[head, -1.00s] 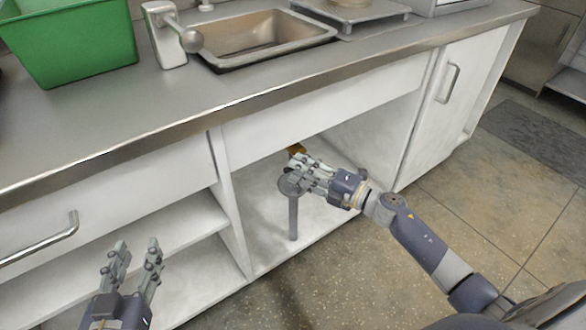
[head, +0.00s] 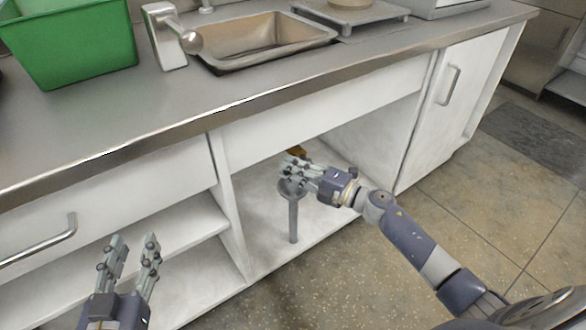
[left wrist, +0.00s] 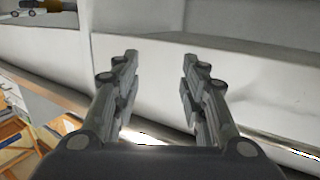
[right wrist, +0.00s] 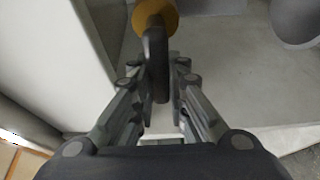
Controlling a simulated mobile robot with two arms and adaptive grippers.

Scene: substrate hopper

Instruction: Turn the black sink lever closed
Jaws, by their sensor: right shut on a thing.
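The black sink lever (right wrist: 157,65) shows in the right wrist view, reaching down from a yellow-brown valve (right wrist: 156,12) to between my fingers. My right gripper (right wrist: 161,85) is shut on the lever. In the head view, the right gripper (head: 287,170) is inside the open cabinet under the sink, and its fingers hide the lever. A bit of the yellow-brown valve (head: 297,150) shows just behind them. My left gripper (head: 132,240) is open and empty in front of the left shelves. It also shows open in the left wrist view (left wrist: 158,62).
A grey upright pipe (head: 293,218) stands on the cabinet floor right below my right gripper. The cabinet's side walls and the counter edge (head: 250,103) frame the opening. The sink (head: 265,40), faucet (head: 165,35) and green bin (head: 75,45) are above.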

